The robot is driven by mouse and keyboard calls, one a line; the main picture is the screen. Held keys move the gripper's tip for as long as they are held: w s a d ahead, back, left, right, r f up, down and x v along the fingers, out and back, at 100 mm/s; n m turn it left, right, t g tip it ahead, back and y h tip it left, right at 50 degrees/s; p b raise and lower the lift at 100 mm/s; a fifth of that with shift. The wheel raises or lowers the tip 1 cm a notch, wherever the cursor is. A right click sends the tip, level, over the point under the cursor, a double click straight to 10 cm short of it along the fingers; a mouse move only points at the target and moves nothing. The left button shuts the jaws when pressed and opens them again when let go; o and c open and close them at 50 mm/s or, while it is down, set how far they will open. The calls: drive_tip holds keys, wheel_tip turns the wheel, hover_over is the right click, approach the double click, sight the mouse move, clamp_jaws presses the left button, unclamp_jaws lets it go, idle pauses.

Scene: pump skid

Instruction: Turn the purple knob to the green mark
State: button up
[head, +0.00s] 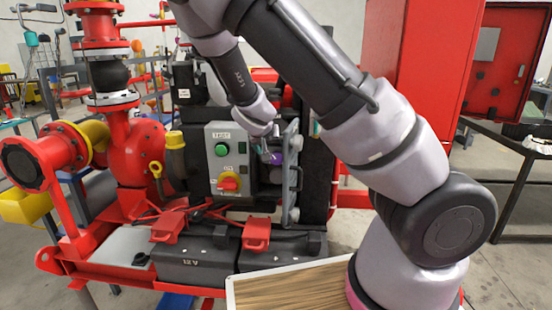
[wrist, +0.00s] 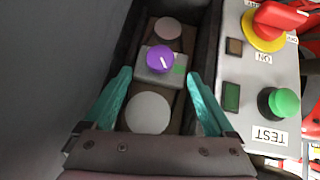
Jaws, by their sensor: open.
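The purple knob (wrist: 160,58) sits on a small light-grey block in the wrist view. A white pointer line on it slants toward the lower right. The green mark (wrist: 180,65) is a small patch on the block, just right of the knob; the pointer does not clearly line up with it. My gripper (wrist: 159,76) is open, its two teal fingers apart on either side below the knob, with nothing between the tips. In the head view the purple knob (head: 277,158) shows small beside my gripper (head: 266,156), partly hidden by it.
A control box (head: 230,160) with a green TEST button (wrist: 284,102) and a red-and-yellow switch (wrist: 272,25) stands close to the right in the wrist view. A pale disc (wrist: 148,111) lies between my fingers, and a pinkish disc (wrist: 167,28) beyond the knob. Dark walls flank the recess.

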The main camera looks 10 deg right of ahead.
sight(274, 159)
drive_tip(key=x, duration=0.8)
drive_tip(key=shift+a, duration=0.1)
drive_tip(key=c, duration=1.4)
drive_tip(key=shift+o, duration=0.2)
drive_tip(key=h, duration=0.1)
drive_tip(key=n+h, duration=0.2)
drive_tip(key=h, duration=0.1)
drive_tip(key=shift+w+a+g, duration=0.1)
drive_tip(key=shift+a+g, duration=0.15)
drive_tip(key=shift+g, duration=0.15)
drive_tip(key=n+h, duration=0.1)
drive_tip(key=h, duration=0.1)
drive_tip(key=n+h, duration=0.1)
drive_tip(key=shift+a+f+n+h, duration=0.1)
drive_tip(key=shift+f+n+h, duration=0.1)
drive_tip(key=shift+n+h, duration=0.15)
